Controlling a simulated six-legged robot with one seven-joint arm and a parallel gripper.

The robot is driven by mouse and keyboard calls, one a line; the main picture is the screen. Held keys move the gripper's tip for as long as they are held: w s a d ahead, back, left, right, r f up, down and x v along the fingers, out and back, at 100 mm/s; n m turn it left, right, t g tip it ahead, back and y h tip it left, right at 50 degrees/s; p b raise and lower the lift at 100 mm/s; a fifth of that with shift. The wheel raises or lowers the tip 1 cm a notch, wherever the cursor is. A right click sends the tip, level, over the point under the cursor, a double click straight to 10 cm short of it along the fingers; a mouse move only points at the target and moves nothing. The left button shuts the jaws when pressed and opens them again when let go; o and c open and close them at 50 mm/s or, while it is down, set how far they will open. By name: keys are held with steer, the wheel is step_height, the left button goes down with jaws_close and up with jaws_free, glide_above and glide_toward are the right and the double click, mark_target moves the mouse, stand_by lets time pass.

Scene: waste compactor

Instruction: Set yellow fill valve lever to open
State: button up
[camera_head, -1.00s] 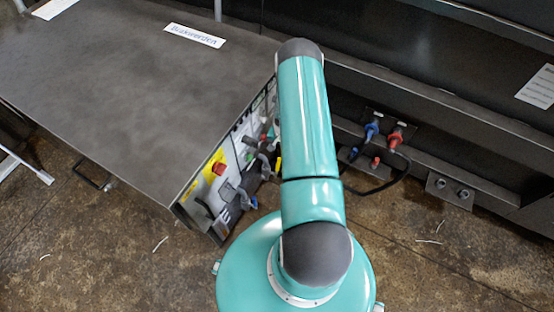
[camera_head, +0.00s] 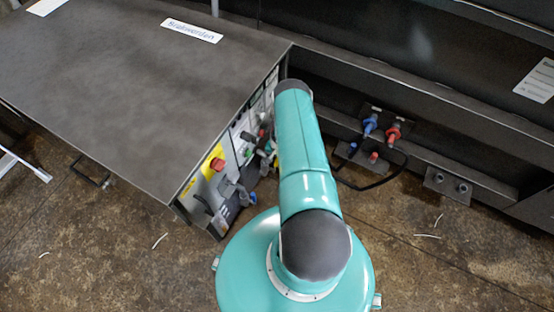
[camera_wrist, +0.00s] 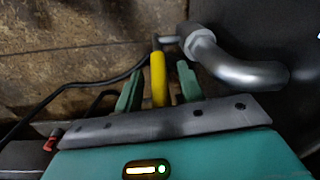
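The yellow valve lever (camera_wrist: 158,78) shows in the wrist view as a slim yellow handle. Its far end meets a metal fitting by a thick grey curved pipe (camera_wrist: 240,70). My gripper (camera_wrist: 159,70) has its two green fingers on either side of the lever, with a gap visible on each side. It is open, and the lever lies between the fingers without visible contact. In the head view my arm covers part of the control panel (camera_head: 221,181), and I cannot make out the yellow lever there.
The panel is on the side of a dark cabinet (camera_head: 130,90) and carries a red button (camera_head: 217,164) on a yellow plate. To the right of my arm are blue (camera_head: 370,124) and red (camera_head: 393,133) connectors with a black cable. The floor (camera_head: 420,270) at front right is mostly clear.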

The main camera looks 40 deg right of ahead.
steer(key=shift+f, duration=0.25)
jaws_close()
steer(key=shift+w, duration=0.15)
